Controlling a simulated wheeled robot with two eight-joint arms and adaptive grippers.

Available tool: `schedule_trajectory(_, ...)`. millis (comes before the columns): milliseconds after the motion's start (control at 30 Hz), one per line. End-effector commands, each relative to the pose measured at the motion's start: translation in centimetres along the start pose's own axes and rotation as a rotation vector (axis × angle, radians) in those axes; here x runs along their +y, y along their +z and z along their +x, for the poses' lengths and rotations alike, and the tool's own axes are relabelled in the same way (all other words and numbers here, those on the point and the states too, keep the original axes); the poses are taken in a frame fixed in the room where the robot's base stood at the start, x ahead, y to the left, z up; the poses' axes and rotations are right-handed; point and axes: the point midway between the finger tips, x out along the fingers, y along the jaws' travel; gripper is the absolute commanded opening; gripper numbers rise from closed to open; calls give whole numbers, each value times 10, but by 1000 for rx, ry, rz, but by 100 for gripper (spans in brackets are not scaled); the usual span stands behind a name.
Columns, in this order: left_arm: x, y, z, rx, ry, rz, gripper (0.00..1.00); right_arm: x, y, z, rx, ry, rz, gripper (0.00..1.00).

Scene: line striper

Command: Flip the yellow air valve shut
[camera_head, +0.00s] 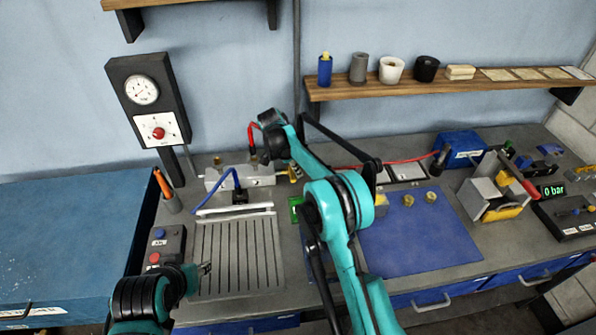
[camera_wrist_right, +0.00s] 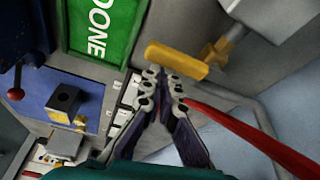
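The yellow air valve handle (camera_wrist_right: 177,62) lies crosswise just beyond the fingertips of my right gripper (camera_wrist_right: 164,78) in the right wrist view. The tips look close together with nothing between them; whether they touch the handle I cannot tell. In the head view a small yellow piece (camera_head: 296,173) shows at the right end of the grey manifold (camera_head: 245,177), partly behind my right arm. My right fingertips are not clear there. My left gripper (camera_head: 205,268) is low at the left, by the grooved plate, too small to judge.
A green DONE sign (camera_wrist_right: 100,30) stands close beside the handle. A red hose (camera_wrist_right: 245,135) runs past my right fingers. The blue mat (camera_head: 420,235) and grooved plate (camera_head: 240,255) lie in front. A gauge post (camera_head: 150,100) stands left. A wooden shelf (camera_head: 440,86) hangs behind.

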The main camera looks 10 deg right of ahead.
Motion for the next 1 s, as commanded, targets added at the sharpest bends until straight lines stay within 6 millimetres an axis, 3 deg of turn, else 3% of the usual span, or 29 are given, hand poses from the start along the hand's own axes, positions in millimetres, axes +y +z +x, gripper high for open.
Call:
schedule_trajectory(167,0,1,1,0,0,0,40,2,-7,4,-6,-1,-2,0)
schedule_trajectory(333,0,3,4,0,0,0,40,10,-41,16,-4,0,-1,0)
schedule_trajectory(500,0,-3,-4,0,0,0,40,6,-41,-28,-3,-2,-6,0)
schedule_trajectory(700,0,-7,-10,0,0,0,40,3,-42,-66,-2,-2,-6,0)
schedule_trajectory(1000,0,-8,-12,0,0,0,40,2,-42,-85,-2,-2,-4,0)
